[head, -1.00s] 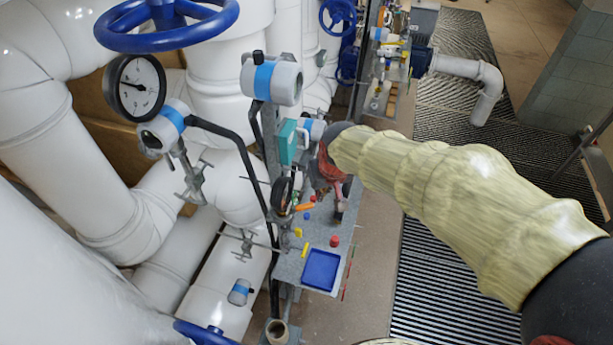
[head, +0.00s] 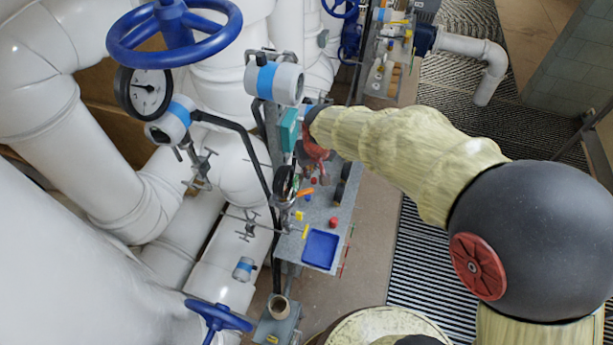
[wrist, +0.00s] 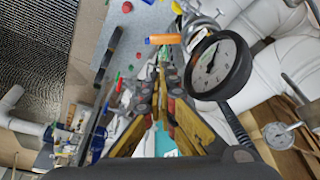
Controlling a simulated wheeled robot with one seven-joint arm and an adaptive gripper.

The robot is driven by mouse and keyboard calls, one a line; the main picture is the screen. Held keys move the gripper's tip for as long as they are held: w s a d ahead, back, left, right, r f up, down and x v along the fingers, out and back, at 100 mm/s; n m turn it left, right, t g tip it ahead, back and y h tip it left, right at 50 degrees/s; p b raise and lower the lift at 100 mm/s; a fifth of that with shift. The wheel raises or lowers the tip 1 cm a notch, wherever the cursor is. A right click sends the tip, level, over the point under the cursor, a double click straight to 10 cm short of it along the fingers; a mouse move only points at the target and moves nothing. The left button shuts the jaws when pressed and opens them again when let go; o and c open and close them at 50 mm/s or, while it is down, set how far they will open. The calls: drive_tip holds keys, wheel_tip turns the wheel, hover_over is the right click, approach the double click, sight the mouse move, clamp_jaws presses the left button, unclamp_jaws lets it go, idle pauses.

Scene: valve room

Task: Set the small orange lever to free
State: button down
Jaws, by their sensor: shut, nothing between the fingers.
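The small orange lever (head: 304,192) is beside the round gauge over the narrow grey bench. In the head view my gripper (head: 314,158) is partly hidden by my arm, above the bench and behind the lever. I cannot read any marking for the lever's positions.
The dial gauge (wrist: 219,66) stands close to the right of my fingers. The grey bench (head: 285,247) carries a blue tray (head: 320,249), a red knob (head: 333,222) and small yellow pieces. White pipes and a blue handwheel (head: 175,28) fill the left.

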sight(305, 192)
drive_tip(key=p+x, duration=0.1)
drive_tip(key=x, duration=0.8)
drive_tip(key=shift+w+f+p, duration=0.2)
drive_tip(key=shift+f+p, duration=0.15)
drive_tip(key=shift+f, duration=0.05)
drive_tip(key=shift+s, duration=0.1)
